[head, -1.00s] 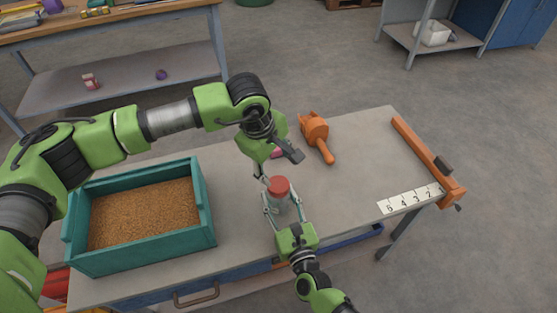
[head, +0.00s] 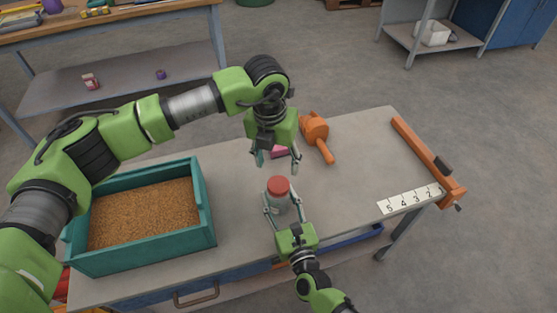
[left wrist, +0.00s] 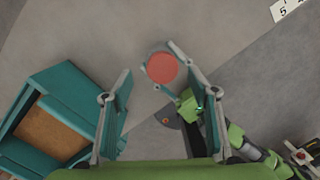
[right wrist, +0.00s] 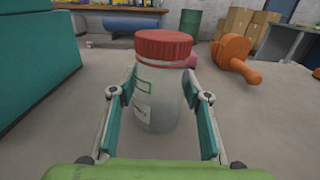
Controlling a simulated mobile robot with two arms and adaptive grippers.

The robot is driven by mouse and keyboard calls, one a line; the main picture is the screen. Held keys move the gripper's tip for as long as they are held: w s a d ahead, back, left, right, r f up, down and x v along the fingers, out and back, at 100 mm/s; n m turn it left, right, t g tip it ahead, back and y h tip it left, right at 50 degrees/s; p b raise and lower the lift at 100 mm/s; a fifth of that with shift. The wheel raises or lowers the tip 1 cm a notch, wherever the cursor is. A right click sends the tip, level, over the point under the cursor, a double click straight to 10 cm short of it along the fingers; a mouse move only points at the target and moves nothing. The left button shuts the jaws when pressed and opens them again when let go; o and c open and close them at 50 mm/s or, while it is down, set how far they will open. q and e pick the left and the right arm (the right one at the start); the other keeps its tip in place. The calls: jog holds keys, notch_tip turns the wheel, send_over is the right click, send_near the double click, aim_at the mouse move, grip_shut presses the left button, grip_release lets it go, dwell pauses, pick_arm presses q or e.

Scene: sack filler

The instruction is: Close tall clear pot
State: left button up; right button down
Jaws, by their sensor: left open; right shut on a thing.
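The tall clear pot (right wrist: 158,105) stands upright on the workbench with its red lid (right wrist: 163,45) on top. In the head view the pot (head: 281,203) and its red lid (head: 278,185) are between the fingers of my right gripper (head: 284,210), which is shut on the pot's body. My left gripper (head: 276,160) is open and empty, pointing down above and slightly behind the pot. In the left wrist view the red lid (left wrist: 162,68) shows beyond and between the open fingers (left wrist: 160,105). I cannot tell whether the lid is tight.
A teal crate of grain (head: 207,215) stands on the bench at left. An orange tool (head: 317,132) and a pink object (head: 279,152) lie behind the pot. An orange bar (head: 425,155) and number strip (head: 408,199) are at right. The bench between is clear.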

aim_at(278, 184)
pick_arm(q)
jog(key=n, duration=0.3)
jog(key=shift+d+r+n, duration=0.1)
jog(key=shift+r+n, duration=0.05)
jog(key=shift+n, duration=0.25)
jog(key=n, duration=0.3)
jog(key=shift+s+r+n+g, duration=0.1)
jog(key=shift+s+n+g, duration=0.1)
jog(key=shift+n+g, duration=0.15)
jog(key=n, duration=0.3)
jog(key=shift+s+d+r+n+y, duration=0.1)
jog(key=shift+r+n+y, duration=0.05)
jog(key=shift+n+y, duration=0.2)
jog(key=n, duration=0.5)
jog(key=shift+s+r+g, duration=0.15)
jog(key=shift+r+g, duration=0.05)
jog(key=shift+g, duration=0.05)
jog(key=shift+f, duration=0.15)
jog(key=shift+f, duration=3.9)
